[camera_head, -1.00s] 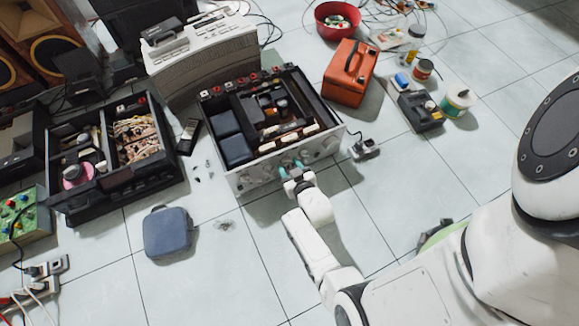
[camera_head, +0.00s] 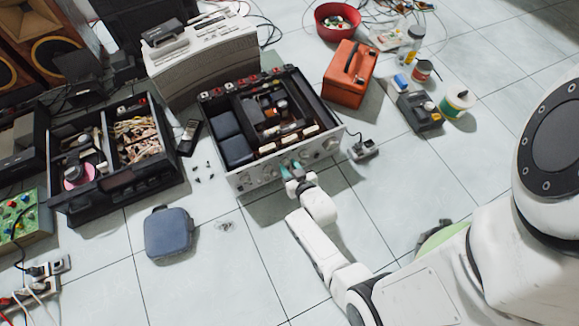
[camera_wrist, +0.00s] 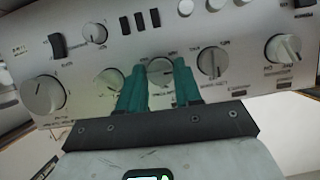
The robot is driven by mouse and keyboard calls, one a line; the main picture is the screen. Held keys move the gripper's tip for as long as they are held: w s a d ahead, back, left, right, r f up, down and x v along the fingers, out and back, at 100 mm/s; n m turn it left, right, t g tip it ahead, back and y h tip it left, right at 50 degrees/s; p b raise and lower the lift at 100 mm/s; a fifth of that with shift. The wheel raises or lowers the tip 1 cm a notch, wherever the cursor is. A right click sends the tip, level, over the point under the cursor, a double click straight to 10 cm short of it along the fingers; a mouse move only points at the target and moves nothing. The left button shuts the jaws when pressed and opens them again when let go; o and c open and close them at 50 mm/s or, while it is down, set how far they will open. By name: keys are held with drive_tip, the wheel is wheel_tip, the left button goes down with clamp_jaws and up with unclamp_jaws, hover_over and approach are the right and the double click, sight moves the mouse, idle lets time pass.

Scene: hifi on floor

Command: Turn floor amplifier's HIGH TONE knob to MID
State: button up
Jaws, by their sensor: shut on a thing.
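The floor amplifier (camera_head: 240,182), with an open top and a silver front panel, stands at the centre of the head view. Its panel (camera_wrist: 240,25) fills the upper part of the wrist view, with a row of round knobs. My gripper (camera_head: 291,170) is at the front panel. In the wrist view my gripper (camera_wrist: 158,75), with teal fingers, is shut on a round silver knob (camera_wrist: 160,70) between the fingertips. The fingers partly hide that knob and its printing. The labels are too small to read, so I cannot tell its name or setting.
Neighbouring knobs sit close on the left (camera_wrist: 108,82) and right (camera_wrist: 212,62) of my fingers. A blue case (camera_head: 167,233) lies on the floor at front left. An orange box (camera_head: 350,73) stands behind right. The floor before the amplifier is mostly clear.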

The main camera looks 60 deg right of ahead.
drive_tip(key=m+t+y, duration=0.1)
drive_tip(key=m, duration=0.1)
drive_tip(key=m+t+y, duration=0.1)
drive_tip(key=m, duration=0.2)
drive_tip(key=f+m+t+y, duration=0.1)
drive_tip(key=m, duration=0.2)
drive_tip(key=shift+s+d+t+b, duration=0.2)
drive_tip(key=shift+s+t+b, duration=0.05)
drive_tip(key=shift+t+b, duration=0.1)
drive_tip(key=m+t, duration=0.2)
drive_tip(key=m, duration=0.2)
drive_tip(key=shift+w+y, duration=0.1)
drive_tip(key=shift+y, duration=0.3)
drive_tip(key=shift+w+a, duration=0.2)
drive_tip(key=shift+a, duration=0.3)
drive_tip(key=shift+f, duration=0.1)
